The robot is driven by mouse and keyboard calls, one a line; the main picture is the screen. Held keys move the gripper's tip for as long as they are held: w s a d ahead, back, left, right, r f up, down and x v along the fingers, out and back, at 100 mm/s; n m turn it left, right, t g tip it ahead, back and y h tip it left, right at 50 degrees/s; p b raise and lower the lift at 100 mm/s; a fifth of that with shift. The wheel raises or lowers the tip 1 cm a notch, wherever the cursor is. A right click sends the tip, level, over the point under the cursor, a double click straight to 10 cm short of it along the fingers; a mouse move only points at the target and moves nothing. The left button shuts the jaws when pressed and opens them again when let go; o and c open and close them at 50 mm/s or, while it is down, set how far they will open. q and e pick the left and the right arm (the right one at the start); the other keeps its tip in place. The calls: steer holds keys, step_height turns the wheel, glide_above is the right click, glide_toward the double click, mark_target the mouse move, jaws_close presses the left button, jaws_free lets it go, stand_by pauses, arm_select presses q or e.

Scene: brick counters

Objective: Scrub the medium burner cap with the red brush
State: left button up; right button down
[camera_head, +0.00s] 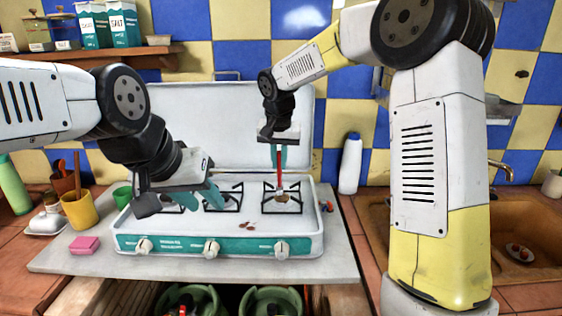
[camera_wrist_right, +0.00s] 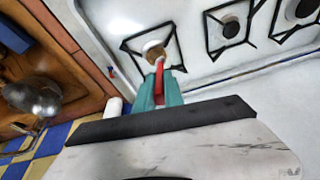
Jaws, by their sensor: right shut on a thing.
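My right gripper (camera_head: 279,160) is shut on the red brush (camera_head: 280,175) and holds it upright, head down, over the right-hand burner of the white and teal stove (camera_head: 300,222). In the right wrist view the teal fingers (camera_wrist_right: 157,92) grip the red handle (camera_wrist_right: 159,75), and the tan brush head (camera_wrist_right: 153,48) covers the middle of that burner, hiding its cap. It looks at or very near the cap; contact is unclear. The middle burner (camera_wrist_right: 230,27) has a dark cap. My left gripper (camera_head: 198,196) is open and empty over the left part of the stove, partly hiding the left burner.
Small brown bits (camera_head: 247,226) lie on the stove top. A white bottle (camera_head: 350,163) stands right of the stove's raised lid (camera_head: 215,120). A pink sponge (camera_head: 85,245) and a yellow cup (camera_head: 80,210) are at left. A sink (camera_head: 520,240) is at right.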

steer(key=shift+d, duration=0.15)
steer(key=shift+d+f, duration=0.15)
steer(key=shift+d, duration=0.5)
steer(key=shift+a, duration=0.1)
steer(key=shift+s+a, duration=0.1)
steer(key=shift+a, duration=0.55)
steer(key=shift+d, duration=0.1)
